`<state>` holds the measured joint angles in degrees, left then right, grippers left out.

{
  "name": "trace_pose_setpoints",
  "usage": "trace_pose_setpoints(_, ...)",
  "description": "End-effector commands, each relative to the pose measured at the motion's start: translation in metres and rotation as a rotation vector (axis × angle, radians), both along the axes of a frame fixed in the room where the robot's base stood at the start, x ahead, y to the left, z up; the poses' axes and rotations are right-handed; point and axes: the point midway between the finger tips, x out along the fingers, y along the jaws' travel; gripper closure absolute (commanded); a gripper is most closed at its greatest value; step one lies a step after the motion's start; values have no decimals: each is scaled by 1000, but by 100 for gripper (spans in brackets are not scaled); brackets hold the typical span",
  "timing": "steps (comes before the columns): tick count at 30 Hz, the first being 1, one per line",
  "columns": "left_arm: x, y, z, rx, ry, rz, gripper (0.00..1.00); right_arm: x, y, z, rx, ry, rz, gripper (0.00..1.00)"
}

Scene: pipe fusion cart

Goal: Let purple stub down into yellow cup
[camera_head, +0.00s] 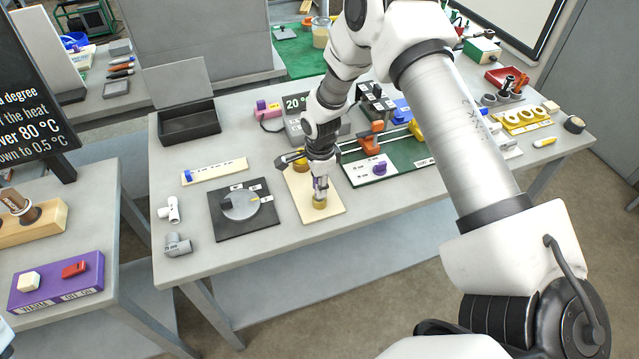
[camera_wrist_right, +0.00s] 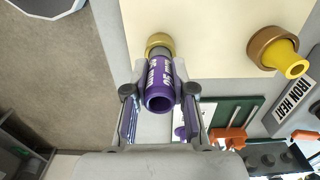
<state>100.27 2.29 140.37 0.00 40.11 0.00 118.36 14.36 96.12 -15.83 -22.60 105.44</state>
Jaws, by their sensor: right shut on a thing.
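My right gripper (camera_head: 320,180) is over the cream board, shut on the purple stub. In the right wrist view the purple stub (camera_wrist_right: 160,92), with white lettering, sits between the two fingers of the gripper (camera_wrist_right: 160,76). Its near end is open and its far end shows a grey-green band. The yellow cup (camera_head: 320,201) stands on the board right below the gripper. In the wrist view the yellow cup (camera_wrist_right: 159,41) shows behind the stub's far end, lined up with it. I cannot tell whether that end is inside the cup or just above it.
The cream board (camera_head: 309,214) also carries a brass piece with a yellow spigot (camera_wrist_right: 289,62). A black plate with a grey disc (camera_head: 240,204) lies to the left. A green mat (camera_head: 405,160) with an orange clamp (camera_head: 370,141) lies to the right.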

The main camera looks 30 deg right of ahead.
Motion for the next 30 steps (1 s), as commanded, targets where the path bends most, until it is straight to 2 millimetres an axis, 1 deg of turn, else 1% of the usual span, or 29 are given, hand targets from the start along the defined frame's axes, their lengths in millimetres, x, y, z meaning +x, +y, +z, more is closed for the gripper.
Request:
trace_pose_setpoints(6,0,0,-2,0,0,0,31,0,0,-5,0,0,0,100)
trace_pose_setpoints(7,0,0,-2,0,0,0,31,0,0,-4,0,0,0,65)
trace_pose_setpoints(8,0,0,-2,0,0,0,31,0,0,-4,0,0,0,55)
trace_pose_setpoints(9,0,0,-2,0,0,0,31,0,0,-4,0,0,0,46)
trace_pose_setpoints(17,0,0,-2,0,0,0,31,0,0,-4,0,0,0,46)
trace_pose_setpoints(20,0,0,-2,0,0,0,31,1,0,2,1,-2,0,46)
trace_pose_setpoints(23,0,0,-2,0,0,0,31,1,0,18,0,-3,0,46)
trace_pose_setpoints(30,0,0,-2,0,0,0,31,2,-1,79,0,-5,1,46)
